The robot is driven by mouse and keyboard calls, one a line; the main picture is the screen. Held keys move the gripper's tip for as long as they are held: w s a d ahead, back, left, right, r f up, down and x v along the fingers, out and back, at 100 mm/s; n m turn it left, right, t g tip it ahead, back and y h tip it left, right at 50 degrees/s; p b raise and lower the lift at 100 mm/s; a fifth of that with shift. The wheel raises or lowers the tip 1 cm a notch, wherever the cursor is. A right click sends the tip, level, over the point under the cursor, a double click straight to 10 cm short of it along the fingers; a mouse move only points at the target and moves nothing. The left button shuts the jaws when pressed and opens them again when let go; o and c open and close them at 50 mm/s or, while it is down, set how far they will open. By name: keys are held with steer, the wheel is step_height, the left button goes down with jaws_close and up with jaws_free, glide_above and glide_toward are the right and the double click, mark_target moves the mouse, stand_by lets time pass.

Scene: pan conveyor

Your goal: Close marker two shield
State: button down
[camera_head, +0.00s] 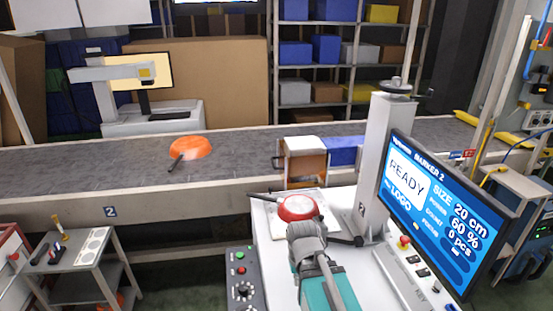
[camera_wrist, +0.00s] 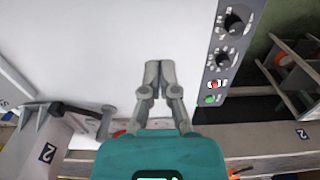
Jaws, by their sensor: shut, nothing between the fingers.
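Marker two is the white machine with an upright column (camera_head: 385,150) and a blue screen (camera_head: 435,205) reading "MARKER 2 READY". An amber-brown panel in a pale frame (camera_head: 305,163) stands behind its work surface; I cannot tell for sure whether it is the shield. A red pan (camera_head: 298,208) lies on the white top in front of the panel, its dark handle to the left. My gripper (camera_wrist: 159,72) is shut and empty over the bare white top in the wrist view. In the head view, my arm's end is just in front of the pan; the fingertips are not clear there.
A control box with knobs and buttons (camera_head: 241,280) stands beside the white top; it also shows in the wrist view (camera_wrist: 228,50). The conveyor (camera_head: 90,165) runs behind, carrying an orange pan (camera_head: 190,148). A small side table (camera_head: 80,262) stands at left.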

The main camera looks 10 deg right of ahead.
steer(key=w+r+t+p, duration=0.1)
steer(key=w+r+p, duration=0.8)
steer(key=w, duration=0.5)
steer(key=w+d+r+t+p, duration=0.1)
steer(key=w+r+p, duration=0.9)
steer(key=w, duration=0.4)
steer(key=w+d+r+t+p, duration=0.1)
steer(key=w+r+p, duration=0.9)
steer(key=w, duration=0.4)
steer(key=shift+r+y, duration=0.4)
steer(key=shift+r, duration=0.2)
steer(key=shift+f, duration=0.15)
steer(key=b, duration=1)
glide_toward(275, 158)
step_height(275, 158, down, 3)
steer(key=s, duration=0.2)
steer(key=shift+a+f+b, duration=0.25)
steer(key=shift+f+b, duration=0.3)
steer(key=shift+f, duration=0.1)
steer(key=shift+a+f+b, duration=0.3)
steer(key=shift+f+b, duration=0.25)
steer(key=shift+f, duration=0.15)
steer(key=shift+a+f+b, duration=0.25)
steer(key=shift+f+b, duration=0.3)
steer(key=shift+f, duration=0.1)
